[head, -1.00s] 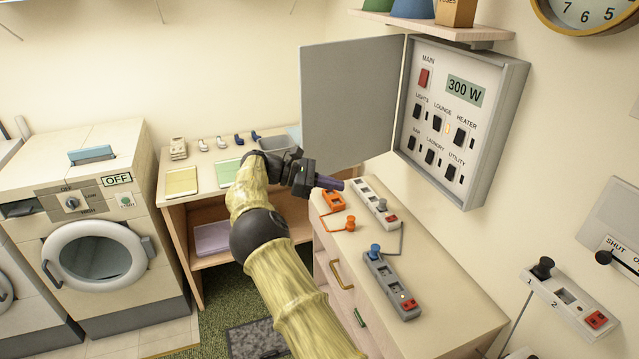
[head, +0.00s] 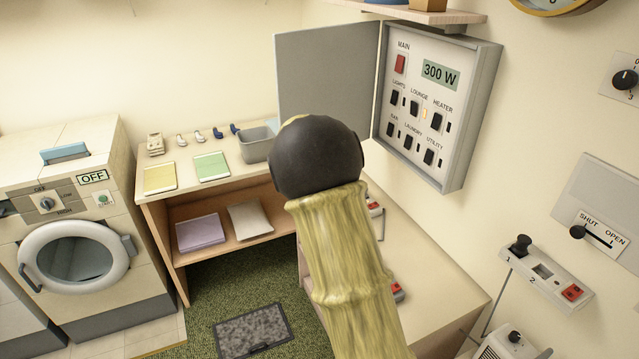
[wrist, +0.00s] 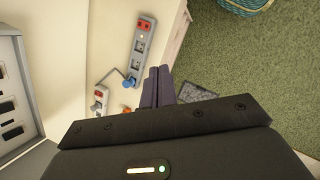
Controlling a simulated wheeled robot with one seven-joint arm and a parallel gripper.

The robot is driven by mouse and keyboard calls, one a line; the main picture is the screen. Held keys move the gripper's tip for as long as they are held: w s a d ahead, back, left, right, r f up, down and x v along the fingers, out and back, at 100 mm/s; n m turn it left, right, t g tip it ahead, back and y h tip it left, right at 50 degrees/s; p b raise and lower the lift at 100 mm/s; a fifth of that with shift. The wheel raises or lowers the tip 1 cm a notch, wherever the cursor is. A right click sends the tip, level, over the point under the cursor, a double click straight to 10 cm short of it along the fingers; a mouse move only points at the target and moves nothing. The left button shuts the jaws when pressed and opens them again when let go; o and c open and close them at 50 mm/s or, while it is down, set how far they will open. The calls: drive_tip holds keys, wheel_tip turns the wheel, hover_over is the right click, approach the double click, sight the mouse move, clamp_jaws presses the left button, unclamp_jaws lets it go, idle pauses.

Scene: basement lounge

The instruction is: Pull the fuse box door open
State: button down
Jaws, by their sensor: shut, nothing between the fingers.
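The fuse box (head: 440,105) is on the right wall, with a red main switch, several black switches and a display reading 300 W. Its grey door (head: 328,80) stands swung wide open to the left, so the panel is fully exposed. My arm hides the door's lower edge in the head view. In the wrist view my gripper (wrist: 160,84) is shut and empty, its two dark fingers together above the cabinet edge and floor. The fuse box's switch panel also shows at the left edge of the wrist view (wrist: 10,95). My gripper is apart from the door and hidden in the head view.
Below the fuse box is a cabinet top (head: 440,290) with a grey power strip (wrist: 140,50) and a blue plug (wrist: 129,82). A desk (head: 150,190) with notepads and a grey bin (head: 256,146) stands behind. A washing machine (head: 75,240) is at left.

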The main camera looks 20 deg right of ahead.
drive_tip(key=s+a+m+t+y, duration=0.2)
drive_tip(key=s+a, duration=0.3)
drive_tip(key=s, duration=0.4)
drive_tip(key=s+a+f+m+t+y, duration=0.1)
drive_tip(key=s+a+m+t+y, duration=0.1)
drive_tip(key=s+a+m, duration=0.3)
drive_tip(key=s+a+b, duration=0.1)
drive_tip(key=s, duration=0.3)
drive_tip(key=shift+f+y, duration=0.3)
drive_tip(key=shift+s, duration=0.1)
